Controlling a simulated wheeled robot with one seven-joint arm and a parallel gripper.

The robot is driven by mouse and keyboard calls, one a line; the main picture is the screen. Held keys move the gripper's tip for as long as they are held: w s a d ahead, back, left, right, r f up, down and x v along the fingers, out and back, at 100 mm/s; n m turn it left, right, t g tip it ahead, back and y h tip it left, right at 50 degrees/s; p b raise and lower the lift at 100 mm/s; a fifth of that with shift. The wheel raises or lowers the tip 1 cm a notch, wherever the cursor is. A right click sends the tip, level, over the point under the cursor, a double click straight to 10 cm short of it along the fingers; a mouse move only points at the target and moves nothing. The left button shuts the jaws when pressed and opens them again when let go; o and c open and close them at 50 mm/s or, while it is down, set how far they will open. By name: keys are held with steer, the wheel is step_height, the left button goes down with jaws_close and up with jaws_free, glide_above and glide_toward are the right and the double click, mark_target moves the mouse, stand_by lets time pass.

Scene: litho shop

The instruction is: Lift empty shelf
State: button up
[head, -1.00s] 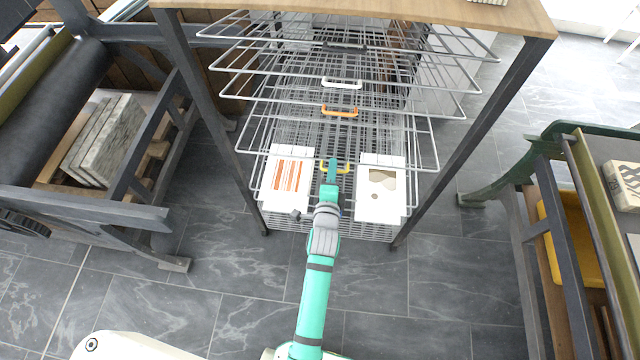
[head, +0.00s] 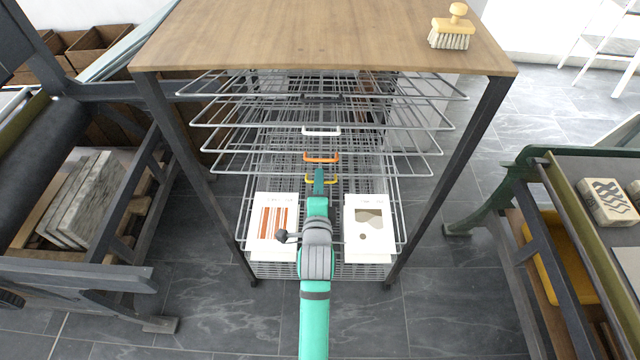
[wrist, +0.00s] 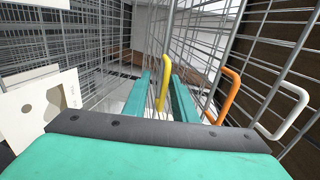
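The empty wire shelf (head: 400,175) with the yellow handle (head: 335,180) sits raised in the rack, just under the shelf with the orange handle (head: 322,157). My gripper (head: 319,178) is at the yellow handle. In the wrist view its two teal fingers (wrist: 163,92) lie on either side of the yellow handle (wrist: 166,60), closed on it. Below, two prints lie on a lower shelf: a striped orange one (head: 272,228) at left and a beige-brown one (head: 368,228) at right. My arm hides part of the lower shelf between them.
Shelves with white (head: 322,131) and black (head: 322,98) handles are stacked above, under a wooden top (head: 320,40) bearing a brush (head: 452,30). Dark rack legs (head: 447,180) stand on both sides. A press (head: 85,265) is at left, a green-framed bench (head: 490,195) at right.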

steer(key=shift+s, duration=0.1)
steer(key=v, duration=1)
steer(key=shift+s, duration=0.35)
steer(key=s+f+n, duration=0.3)
steer(key=s+n, duration=0.1)
steer(key=s, duration=0.4)
steer(key=s+f+n, duration=0.3)
steer(key=s+f, duration=0.1)
steer(key=s, duration=0.4)
steer(key=s+d+r+n, duration=0.1)
steer(key=s+d+n, duration=0.2)
steer(key=s+n, duration=0.7)
steer(key=s, duration=0.6)
steer(key=shift+d+r+h, duration=0.15)
steer(key=shift+r+h, duration=0.05)
steer(key=shift+h, duration=0.1)
